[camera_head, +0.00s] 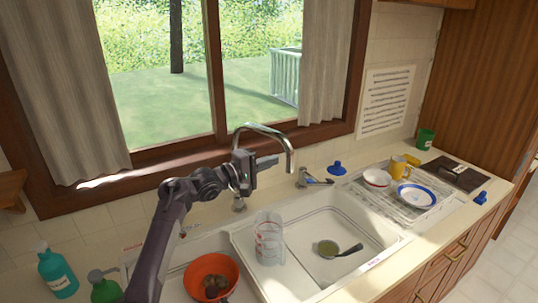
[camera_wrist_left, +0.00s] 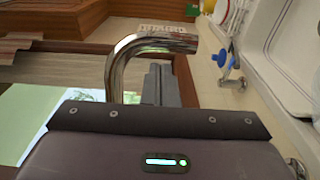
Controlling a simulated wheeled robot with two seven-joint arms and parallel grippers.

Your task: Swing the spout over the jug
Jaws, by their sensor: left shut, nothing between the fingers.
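The chrome gooseneck spout (camera_head: 268,130) rises behind the sink, and its downturned tip hangs above the back of the right basin. The clear measuring jug (camera_head: 269,242) with red markings stands upright by the divider between the basins, nearer the front than the spout tip. My left gripper (camera_head: 274,161) is shut and empty, under the spout's arch, with its fingers pointing right. In the left wrist view the spout (camera_wrist_left: 155,43) curves close around the shut fingers (camera_wrist_left: 160,72); I cannot tell whether they touch. My right gripper is out of view.
An orange bowl (camera_head: 211,277) with brown items sits in the left basin. A ladle (camera_head: 338,250) lies in the right basin (camera_head: 305,225). A tap lever (camera_head: 312,180) is right of the spout. A rack (camera_head: 395,208) holds dishes, and bottles (camera_head: 57,272) stand at left.

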